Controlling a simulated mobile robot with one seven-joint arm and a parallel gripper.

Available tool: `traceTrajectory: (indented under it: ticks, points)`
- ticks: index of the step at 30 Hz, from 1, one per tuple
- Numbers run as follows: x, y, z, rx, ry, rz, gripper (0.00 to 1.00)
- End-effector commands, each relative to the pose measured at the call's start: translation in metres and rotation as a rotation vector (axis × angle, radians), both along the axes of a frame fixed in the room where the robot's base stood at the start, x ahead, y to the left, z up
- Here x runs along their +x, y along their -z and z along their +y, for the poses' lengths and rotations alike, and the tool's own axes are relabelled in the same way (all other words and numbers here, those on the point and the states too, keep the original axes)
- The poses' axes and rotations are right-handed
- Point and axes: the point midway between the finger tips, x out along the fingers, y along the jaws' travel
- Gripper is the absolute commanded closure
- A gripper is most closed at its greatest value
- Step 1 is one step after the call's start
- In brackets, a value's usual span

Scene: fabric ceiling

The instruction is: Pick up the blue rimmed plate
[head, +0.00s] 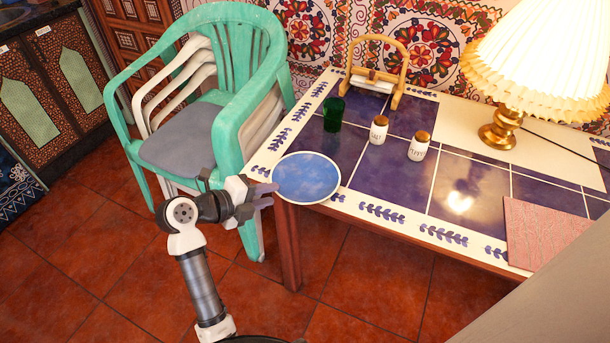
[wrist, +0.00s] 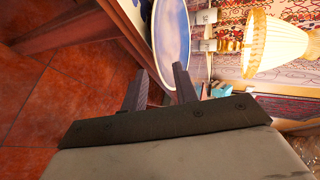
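The blue rimmed plate (head: 307,177) lies flat at the near left corner of the tiled table (head: 385,212). It has a blue middle and a thin pale rim. In the wrist view the plate (wrist: 171,36) shows at the top, just beyond the fingertips. My gripper (head: 266,194) is at the plate's left edge, beside the table corner. Whether a fingertip touches the rim cannot be told.
A green cup (head: 334,114), two white shakers (head: 378,130) with brown tops, a wooden napkin holder (head: 375,75) and a lamp (head: 540,60) stand farther back on the table. A pink mat (head: 545,230) lies at right. Stacked green and white chairs (head: 205,110) stand left of the table.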

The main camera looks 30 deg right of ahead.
Motion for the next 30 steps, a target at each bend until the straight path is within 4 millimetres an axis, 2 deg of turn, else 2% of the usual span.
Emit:
traceTrajectory:
  ticks: [3, 6, 14, 21, 30]
  points:
    - [0.004, 0.006, -0.017, -0.002, 0.001, 0.002, 0.71]
    - [0.005, 0.011, -0.025, -0.001, 0.001, 0.000, 0.71]
    - [0.006, 0.013, -0.028, -0.001, 0.000, -0.002, 0.71]
    - [0.006, 0.013, -0.027, -0.001, 0.000, -0.002, 1.00]
    - [0.006, 0.012, -0.027, -0.002, 0.000, -0.003, 1.00]
